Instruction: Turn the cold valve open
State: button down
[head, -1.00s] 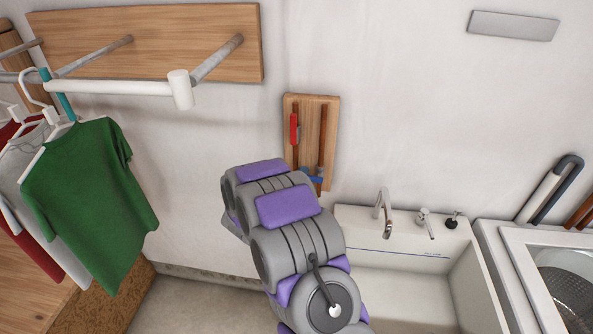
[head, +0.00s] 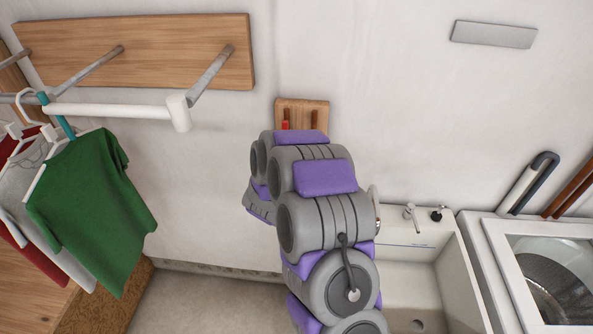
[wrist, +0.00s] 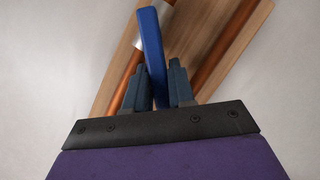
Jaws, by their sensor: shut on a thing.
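The cold valve's blue handle (wrist: 151,45) stands between the two fingers of my gripper (wrist: 160,68) in the wrist view. My gripper is shut on the handle, with its upper end sticking out beyond the fingertips. The handle runs nearly upright in that picture, tilted slightly left at the top. It lies at an angle to the copper pipe (wrist: 185,58) behind it. In the head view my arm hides the blue handle and my gripper. The wooden board (head: 301,106) shows only its top there, with part of the red handle (head: 285,125).
A white sink (head: 450,275) with a small tap (head: 410,212) stands right of my arm. A washing machine (head: 545,270) is at the far right. A clothes rail (head: 110,111) with a green shirt (head: 92,210) is at the left. The wall above the board is clear.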

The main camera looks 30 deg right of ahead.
jog(key=shift+s+d+f, duration=0.1)
jog(key=shift+s+d, duration=0.05)
dwell(0.4)
jog(key=c, duration=1.3)
grip_release()
jog(key=shift+c, duration=0.2)
jog(key=shift+o, duration=0.9)
jog(key=shift+w+d+f, duration=0.15)
jog(key=shift+w, duration=0.05)
jog(key=shift+o, duration=0.6)
jog(key=shift+r, duration=0.2)
